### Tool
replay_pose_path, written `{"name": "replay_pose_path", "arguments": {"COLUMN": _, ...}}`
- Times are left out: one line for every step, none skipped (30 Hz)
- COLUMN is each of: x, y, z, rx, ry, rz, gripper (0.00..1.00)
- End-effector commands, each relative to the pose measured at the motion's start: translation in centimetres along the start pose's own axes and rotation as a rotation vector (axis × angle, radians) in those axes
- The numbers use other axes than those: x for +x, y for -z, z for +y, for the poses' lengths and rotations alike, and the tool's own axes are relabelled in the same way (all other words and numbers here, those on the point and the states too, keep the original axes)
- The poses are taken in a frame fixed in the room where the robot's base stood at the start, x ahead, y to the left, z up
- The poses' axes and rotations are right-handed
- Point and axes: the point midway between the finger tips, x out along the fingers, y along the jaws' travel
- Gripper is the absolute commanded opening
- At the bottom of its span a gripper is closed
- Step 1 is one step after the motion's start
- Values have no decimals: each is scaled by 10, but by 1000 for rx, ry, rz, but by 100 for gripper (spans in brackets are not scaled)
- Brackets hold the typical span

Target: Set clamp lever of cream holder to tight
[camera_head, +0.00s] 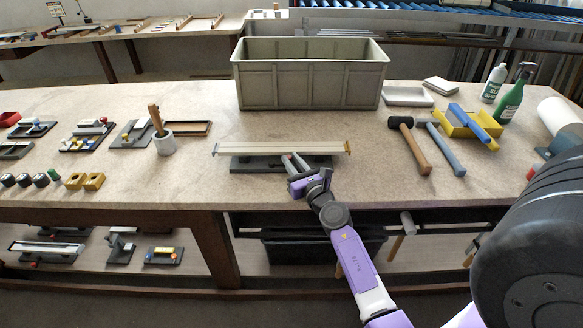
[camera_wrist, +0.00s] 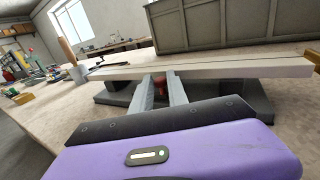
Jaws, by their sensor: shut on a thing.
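The cream holder shows as a long cream profile (camera_head: 250,148) lying across a dark grey base (camera_head: 252,166) near the front edge of the bench. In the wrist view the profile (camera_wrist: 220,68) runs across the picture, with the base (camera_wrist: 235,103) under it. My gripper (camera_head: 290,158) reaches the front of the holder, with its two grey fingers (camera_wrist: 163,84) pointing in under the profile. A small red part (camera_wrist: 159,80), apparently the clamp lever, shows between the fingertips, and the gripper is shut on it. The lever's angle cannot be made out.
A large grey crate (camera_head: 310,85) stands behind the holder. A mallet (camera_head: 412,145) and a blue-handled hammer (camera_head: 447,150) lie to the right. A pestle in a grey mortar (camera_head: 164,144) and smaller fixtures (camera_head: 88,135) stand to the left. Bare bench lies between.

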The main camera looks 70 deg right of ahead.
Motion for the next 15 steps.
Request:
{"name": "replay_pose_path", "arguments": {"x": 0, "y": 1, "z": -1, "rx": 0, "ry": -4, "rz": 0, "gripper": 0}}
{"name": "replay_pose_path", "arguments": {"x": 0, "y": 1, "z": -1, "rx": 0, "ry": -6, "rz": 0, "gripper": 0}}
{"name": "replay_pose_path", "arguments": {"x": 1, "y": 0, "z": -1, "rx": 1, "ry": -8, "rz": 0, "gripper": 0}}
{"name": "replay_pose_path", "arguments": {"x": 1, "y": 0, "z": -1, "rx": 1, "ry": -9, "rz": 0, "gripper": 0}}
{"name": "replay_pose_path", "arguments": {"x": 1, "y": 0, "z": -1, "rx": 1, "ry": -9, "rz": 0, "gripper": 0}}
{"name": "replay_pose_path", "arguments": {"x": 1, "y": 0, "z": -1, "rx": 1, "ry": -9, "rz": 0, "gripper": 0}}
{"name": "replay_pose_path", "arguments": {"x": 1, "y": 0, "z": -1, "rx": 1, "ry": -9, "rz": 0, "gripper": 0}}
{"name": "replay_pose_path", "arguments": {"x": 1, "y": 0, "z": -1, "rx": 1, "ry": -9, "rz": 0, "gripper": 0}}
{"name": "replay_pose_path", "arguments": {"x": 1, "y": 0, "z": -1, "rx": 1, "ry": -9, "rz": 0, "gripper": 0}}
{"name": "replay_pose_path", "arguments": {"x": 1, "y": 0, "z": -1, "rx": 1, "ry": -9, "rz": 0, "gripper": 0}}
{"name": "replay_pose_path", "arguments": {"x": 1, "y": 0, "z": -1, "rx": 1, "ry": -9, "rz": 0, "gripper": 0}}
{"name": "replay_pose_path", "arguments": {"x": 1, "y": 0, "z": -1, "rx": 1, "ry": -9, "rz": 0, "gripper": 0}}
{"name": "replay_pose_path", "arguments": {"x": 1, "y": 0, "z": -1, "rx": 1, "ry": -9, "rz": 0, "gripper": 0}}
{"name": "replay_pose_path", "arguments": {"x": 1, "y": 0, "z": -1, "rx": 1, "ry": -9, "rz": 0, "gripper": 25}}
{"name": "replay_pose_path", "arguments": {"x": 1, "y": 0, "z": -1, "rx": 1, "ry": -9, "rz": 0, "gripper": 33}}
